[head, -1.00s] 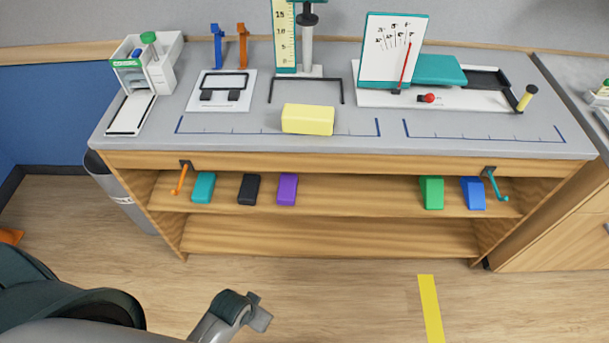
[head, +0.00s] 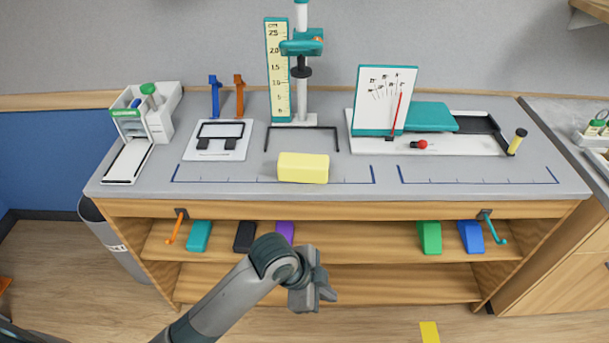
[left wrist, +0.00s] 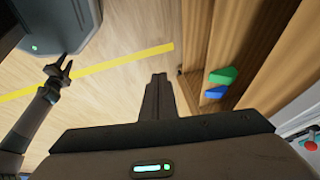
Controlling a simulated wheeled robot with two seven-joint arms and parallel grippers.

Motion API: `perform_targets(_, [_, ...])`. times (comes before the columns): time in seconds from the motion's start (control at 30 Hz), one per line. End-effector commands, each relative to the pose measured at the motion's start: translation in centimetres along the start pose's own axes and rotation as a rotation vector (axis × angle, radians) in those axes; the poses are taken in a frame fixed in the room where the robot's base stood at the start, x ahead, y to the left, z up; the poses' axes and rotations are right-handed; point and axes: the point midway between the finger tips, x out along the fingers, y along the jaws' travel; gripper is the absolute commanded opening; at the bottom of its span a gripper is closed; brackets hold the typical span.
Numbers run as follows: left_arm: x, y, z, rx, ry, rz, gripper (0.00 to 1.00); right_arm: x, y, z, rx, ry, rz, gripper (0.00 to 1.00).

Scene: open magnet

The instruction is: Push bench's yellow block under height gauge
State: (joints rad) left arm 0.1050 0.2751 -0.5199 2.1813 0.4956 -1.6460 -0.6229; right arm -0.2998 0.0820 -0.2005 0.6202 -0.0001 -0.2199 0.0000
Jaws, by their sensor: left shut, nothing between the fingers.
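The yellow block (head: 303,168) lies on the grey bench top, just in front of a thin dark frame and within a blue marked line. The height gauge (head: 279,75) stands behind it, with a yellow scale, a white post and a teal slider (head: 302,47). The block is in front of the gauge and apart from its base. My left gripper (head: 318,292) is shut and empty, in front of the bench below the top's front edge. Its fingers also show in the left wrist view (left wrist: 158,95). My right gripper (left wrist: 62,68) is small there, its jaws unclear.
A dark frame (head: 268,138) stands between block and gauge. A white dial board (head: 384,100) is to the right, a white plate (head: 216,140) to the left. Hooks (head: 174,226) hang at the front edge. Coloured blocks lie on the shelf, including a green one (head: 429,238).

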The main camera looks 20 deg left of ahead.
Motion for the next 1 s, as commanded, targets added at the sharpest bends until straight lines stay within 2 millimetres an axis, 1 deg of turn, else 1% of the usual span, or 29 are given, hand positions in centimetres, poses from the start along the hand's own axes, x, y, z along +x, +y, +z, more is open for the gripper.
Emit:
perform_targets(0.03, [-0.2, -1.2, -0.9, 0.081, -0.001, 0.008, 0.0, 0.0, 0.0, 0.0, 0.0, 0.0, 0.0, 0.31])
perform_targets(0.1, [-0.5, -2.2, -1.9, 0.191, -0.003, 0.031, 0.0, 0.0, 0.0, 0.0, 0.0, 0.0, 0.0, 0.31])
perform_targets(0.23, [-1.1, -4.2, -3.4, 0.388, -0.015, 0.07, 0.0, 0.0, 0.0, 0.0, 0.0, 0.0, 0.0, 0.31])
perform_targets(0.4, [-2.3, -7.0, -4.6, 0.625, -0.046, 0.126, 0.0, 0.0, 0.0, 0.0, 0.001, 0.0, 0.0, 0.31])
perform_targets(0.57, [-4.0, -10.1, -5.0, 0.825, -0.087, 0.18, 0.0, 0.0, -0.1, 0.0, 0.001, 0.0, -0.001, 0.31])
perform_targets(0.77, [-7.1, -14.2, -4.9, 1.041, -0.146, 0.255, 0.0, 0.0, -0.3, -0.1, 0.002, 0.0, -0.003, 0.31])
perform_targets(0.87, [-9.1, -16.4, -4.7, 1.133, -0.175, 0.294, 0.0, 0.0, -0.4, -0.1, 0.002, 0.0, -0.003, 0.31])
perform_targets(1.0, [-12.4, -19.4, -4.3, 1.245, -0.214, 0.35, 0.0, 0.0, -0.4, -0.1, 0.003, 0.0, -0.004, 0.31])
